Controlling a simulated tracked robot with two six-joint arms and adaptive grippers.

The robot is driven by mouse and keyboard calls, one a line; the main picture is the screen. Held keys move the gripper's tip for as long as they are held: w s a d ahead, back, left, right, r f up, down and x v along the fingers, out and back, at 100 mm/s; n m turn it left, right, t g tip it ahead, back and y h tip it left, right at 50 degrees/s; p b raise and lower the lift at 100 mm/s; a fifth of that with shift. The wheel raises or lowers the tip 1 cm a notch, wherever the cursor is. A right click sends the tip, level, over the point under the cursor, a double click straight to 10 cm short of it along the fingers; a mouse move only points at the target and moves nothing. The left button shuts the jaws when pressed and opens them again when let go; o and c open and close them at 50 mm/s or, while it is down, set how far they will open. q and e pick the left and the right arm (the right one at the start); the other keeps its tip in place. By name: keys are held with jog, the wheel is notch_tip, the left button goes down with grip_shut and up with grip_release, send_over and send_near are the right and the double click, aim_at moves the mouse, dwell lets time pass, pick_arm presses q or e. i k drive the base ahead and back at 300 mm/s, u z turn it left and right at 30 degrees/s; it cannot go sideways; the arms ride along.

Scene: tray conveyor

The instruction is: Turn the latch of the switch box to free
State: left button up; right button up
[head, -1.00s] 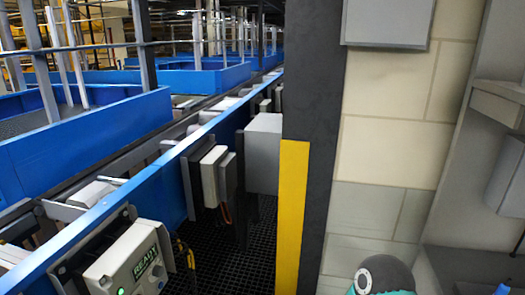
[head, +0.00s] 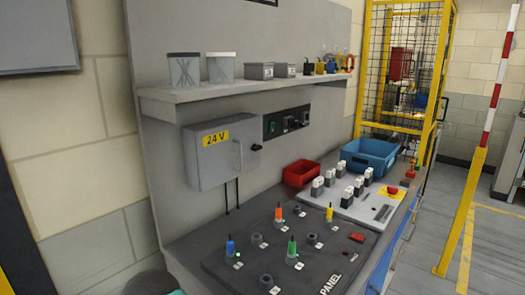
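The grey switch box (head: 213,165) hangs on the grey back panel of the workstation, left of centre in the head view. It carries a yellow "24 V" label (head: 215,138). A thin vertical handle (head: 239,155) shows on its front near the right edge. A small dark knob (head: 256,147) sits at its right side; I cannot tell which of these is the latch or how it is turned. The door looks closed.
A shelf (head: 250,84) with cups and small boxes juts out above the box. Below lies a dark panel board (head: 225,268) with coloured plugs. A red bin (head: 300,173) and a blue bin (head: 370,157) stand to the right. A yellow cage (head: 447,60) is behind.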

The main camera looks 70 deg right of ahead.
aim_at(255, 148)
jog(key=u, duration=0.3)
jog(key=i, duration=0.35)
jog(key=z, duration=1.5)
